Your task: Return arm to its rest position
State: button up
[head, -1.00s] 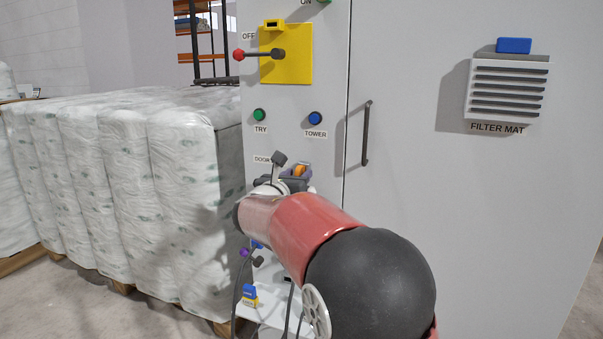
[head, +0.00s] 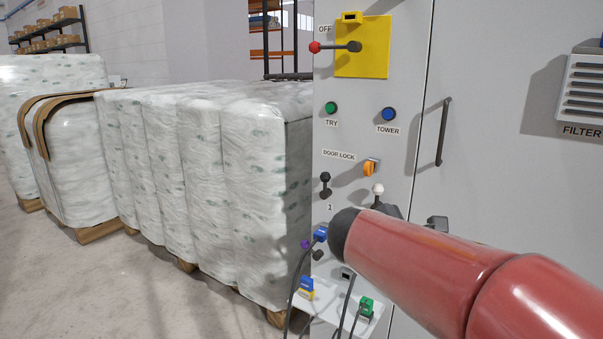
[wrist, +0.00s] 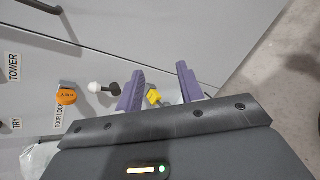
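My arm (head: 430,262) is red with a dark rounded joint and reaches across the lower right of the head view, in front of the grey cabinet (head: 385,115). My gripper (wrist: 160,88) shows in the wrist view as two purple fingers standing apart, with no object clearly held. A small yellow thing (wrist: 153,97) shows in the gap between them; it seems to lie beyond the fingers. An orange door lock knob (wrist: 66,97) and a white-tipped lever (wrist: 93,87) are to the left of the fingers.
Wrapped white bales (head: 215,170) on pallets stand left of the cabinet. A small shelf (head: 335,308) with coloured plugs and hanging cables juts out low on the cabinet, close to my arm. The floor (head: 120,290) at the left front is clear.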

jog(key=s+a+f+m+g+y, duration=0.1)
jog(key=s+a+f+m+y, duration=0.1)
jog(key=s+m, duration=0.4)
jog(key=s+a+f+m+y, duration=0.2)
jog(key=s+f+m+y, duration=0.2)
jog(key=s, duration=0.4)
jog(key=s+a+f+m+g+y, duration=0.1)
jog(key=s+a+f+m+y, duration=0.2)
jog(key=s+f+m, duration=0.2)
jog(key=s+m, duration=0.2)
jog(key=shift+m+g+y, duration=0.3)
jog(key=shift+m, duration=0.1)
jog(key=shift+f, duration=0.1)
